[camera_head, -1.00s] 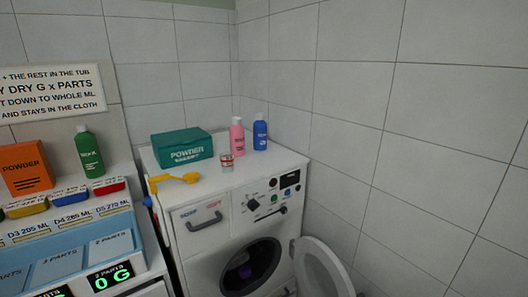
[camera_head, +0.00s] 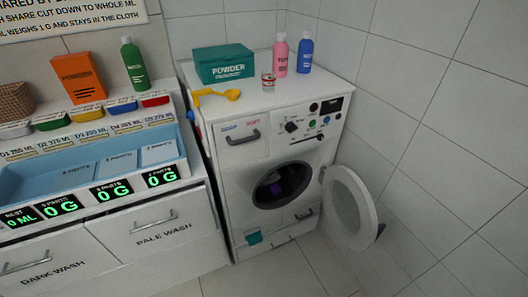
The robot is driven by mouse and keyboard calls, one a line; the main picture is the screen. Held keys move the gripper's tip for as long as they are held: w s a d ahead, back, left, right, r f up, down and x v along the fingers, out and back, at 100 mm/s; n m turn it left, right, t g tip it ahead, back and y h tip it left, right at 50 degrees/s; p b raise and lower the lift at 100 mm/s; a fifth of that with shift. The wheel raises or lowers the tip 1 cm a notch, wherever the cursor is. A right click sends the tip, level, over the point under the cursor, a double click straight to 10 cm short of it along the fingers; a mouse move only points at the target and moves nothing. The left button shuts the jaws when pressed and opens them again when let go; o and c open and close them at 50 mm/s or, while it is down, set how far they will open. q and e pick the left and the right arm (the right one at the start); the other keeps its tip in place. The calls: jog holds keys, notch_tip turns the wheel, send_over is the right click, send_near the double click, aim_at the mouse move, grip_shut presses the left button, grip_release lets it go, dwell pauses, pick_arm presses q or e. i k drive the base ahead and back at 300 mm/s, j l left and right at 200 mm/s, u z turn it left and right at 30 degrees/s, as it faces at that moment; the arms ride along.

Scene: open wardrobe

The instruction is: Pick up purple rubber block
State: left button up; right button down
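A dark purple shape (camera_head: 291,180) shows inside the drum of the white washing machine (camera_head: 236,183), behind its round opening. It is small and dim, so I cannot tell whether it is the purple rubber block. No other purple thing is in view. The round door (camera_head: 347,207) stands open to the right of the opening. Neither of my grippers is in view.
On the machine's top are a teal powder box (camera_head: 224,64), a yellow scoop (camera_head: 217,94), a small cup (camera_head: 268,83), a pink bottle (camera_head: 280,55) and a blue bottle (camera_head: 305,53). A counter with a blue tray (camera_head: 60,190) stands left. Floor (camera_head: 285,270) shows in front.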

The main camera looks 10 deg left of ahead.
aim_at(276, 189)
jog(key=i+l, duration=0.2)
jog(key=l, duration=0.15)
jog(key=i+l, duration=0.2)
jog(key=l, duration=0.2)
jog(key=u, duration=1.55)
